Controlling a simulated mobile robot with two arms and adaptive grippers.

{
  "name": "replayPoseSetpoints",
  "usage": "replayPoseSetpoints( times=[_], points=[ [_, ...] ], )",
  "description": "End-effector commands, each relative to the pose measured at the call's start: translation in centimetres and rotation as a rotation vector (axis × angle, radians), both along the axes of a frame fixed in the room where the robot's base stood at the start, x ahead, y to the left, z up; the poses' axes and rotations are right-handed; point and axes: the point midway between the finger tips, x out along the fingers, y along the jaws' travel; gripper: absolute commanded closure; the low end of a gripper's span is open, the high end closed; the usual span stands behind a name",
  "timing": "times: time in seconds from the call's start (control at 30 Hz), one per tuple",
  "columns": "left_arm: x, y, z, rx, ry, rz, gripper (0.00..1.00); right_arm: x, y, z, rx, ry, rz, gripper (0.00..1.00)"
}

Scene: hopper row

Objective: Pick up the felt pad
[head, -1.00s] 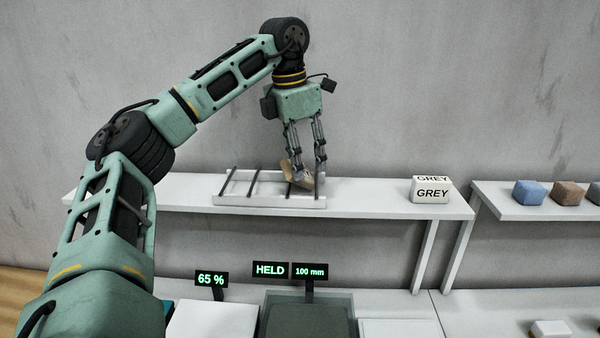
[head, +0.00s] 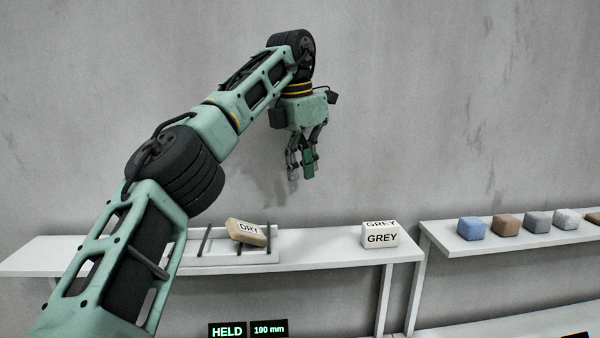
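I cannot make out anything that is surely the felt pad. My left gripper (head: 301,174) hangs in the air in front of the wall, above and to the right of the slatted rack. Its fingers point down and look apart, with a dark green face on one finger and no block between them. A tan block marked DRY (head: 248,233) lies tilted on the white rack (head: 208,261), clear below the gripper. A white block marked GREY (head: 381,237) stands on the same shelf to the right. My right gripper is not in view.
The white shelf (head: 330,252) has bare room between rack and GREY block. A second shelf (head: 445,237) at the right bears a row of blocks, among them blue (head: 472,229), brown (head: 506,225) and white (head: 567,219). A display reading HELD (head: 227,331) is below.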

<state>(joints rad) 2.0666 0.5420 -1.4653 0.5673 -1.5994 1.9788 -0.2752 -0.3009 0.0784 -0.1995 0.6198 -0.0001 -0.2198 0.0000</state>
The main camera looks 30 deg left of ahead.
Motion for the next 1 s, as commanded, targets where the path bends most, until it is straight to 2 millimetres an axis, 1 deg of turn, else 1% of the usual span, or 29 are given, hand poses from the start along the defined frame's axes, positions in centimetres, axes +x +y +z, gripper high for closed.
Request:
replayPoseSetpoints(
  times=[0.5, 1.0],
  points=[
    [-0.01, 0.01, -0.03, 0.0, 0.0, 0.0, 1.0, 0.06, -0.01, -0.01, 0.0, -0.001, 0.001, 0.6],
    [-0.02, 0.03, -0.03, 0.0, 0.0, 0.0, 0.57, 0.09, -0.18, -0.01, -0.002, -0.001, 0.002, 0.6]
  ],
)
